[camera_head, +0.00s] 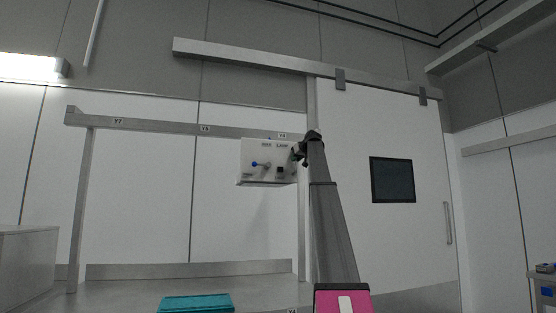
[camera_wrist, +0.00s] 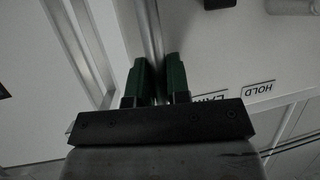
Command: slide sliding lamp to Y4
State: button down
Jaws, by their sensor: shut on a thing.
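The sliding lamp (camera_head: 250,176) is a pale box hanging under a grey overhead rail (camera_head: 160,125), near the rail's right end. Its face has a blue-tipped lever and a small dark square. My gripper (camera_head: 299,153) is at the lamp's right side, with my arm rising from below. In the wrist view my gripper's green fingers (camera_wrist: 157,75) are shut on a grey metal bar (camera_wrist: 150,25) of the lamp. HOLD and a partly hidden LAMP label show beside them. The rail carries small tags; the right one, above the lamp, seems to read Y6. A tag at the bottom edge seems to read Y4.
A teal box (camera_head: 195,304) and a pink box (camera_head: 328,302) with a white strip stand low in front. A white sliding door (camera_head: 385,245) with a dark panel (camera_head: 392,180) is behind my arm at right. The rail left of the lamp is clear.

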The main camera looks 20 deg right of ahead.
jog(key=d, duration=0.8)
jog(key=shift+d, duration=0.15)
jog(key=shift+d, duration=0.1)
jog(key=c, duration=1.1)
grip_release()
jog(key=shift+d, duration=0.1)
jog(key=v, duration=1)
jog(key=shift+s+r, duration=0.25)
jog(key=shift+s, duration=0.1)
